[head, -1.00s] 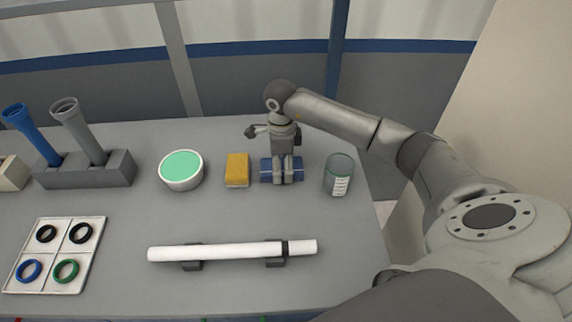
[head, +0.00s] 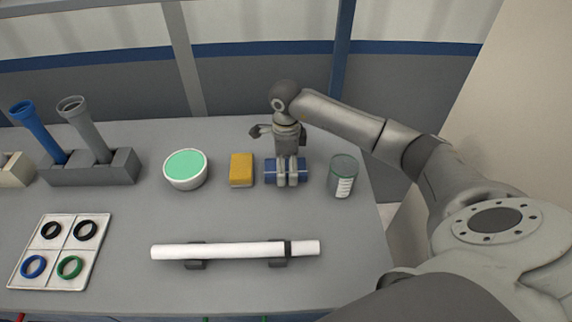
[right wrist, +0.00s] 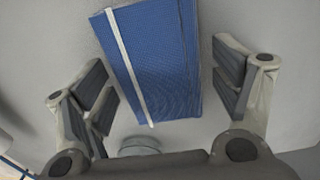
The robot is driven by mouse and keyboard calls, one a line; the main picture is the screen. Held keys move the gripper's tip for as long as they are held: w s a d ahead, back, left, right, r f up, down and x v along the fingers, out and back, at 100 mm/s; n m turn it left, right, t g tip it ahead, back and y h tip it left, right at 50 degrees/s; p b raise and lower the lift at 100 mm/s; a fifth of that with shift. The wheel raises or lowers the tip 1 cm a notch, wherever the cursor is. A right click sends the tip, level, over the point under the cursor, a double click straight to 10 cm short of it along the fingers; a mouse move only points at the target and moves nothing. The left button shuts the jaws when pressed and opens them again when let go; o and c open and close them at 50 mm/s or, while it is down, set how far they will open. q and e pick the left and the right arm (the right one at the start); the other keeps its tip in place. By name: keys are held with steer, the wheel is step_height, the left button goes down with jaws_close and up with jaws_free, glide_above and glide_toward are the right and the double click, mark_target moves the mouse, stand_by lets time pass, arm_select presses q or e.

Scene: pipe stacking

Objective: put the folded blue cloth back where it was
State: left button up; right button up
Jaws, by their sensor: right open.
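The folded blue cloth (head: 271,173) lies on the table between the yellow sponge and the glass jar. In the right wrist view the blue cloth (right wrist: 165,65) has a white stripe along its left side. My right gripper (head: 288,172) is over the cloth in the head view and covers its middle. In the right wrist view my right gripper (right wrist: 160,82) is open, with a finger on each side of the cloth and gaps of grey table showing. My left gripper is not in view.
The yellow sponge (head: 241,169) is close on the left, the jar (head: 342,176) close on the right. A green-topped white bowl (head: 186,169) stands further left. A white pipe (head: 220,251) lies on supports in front. Bare table (head: 230,215) separates them.

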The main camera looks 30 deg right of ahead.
mark_target(286, 166)
step_height(286, 166, up, 12)
steer(key=b, duration=0.2)
stand_by(0.6)
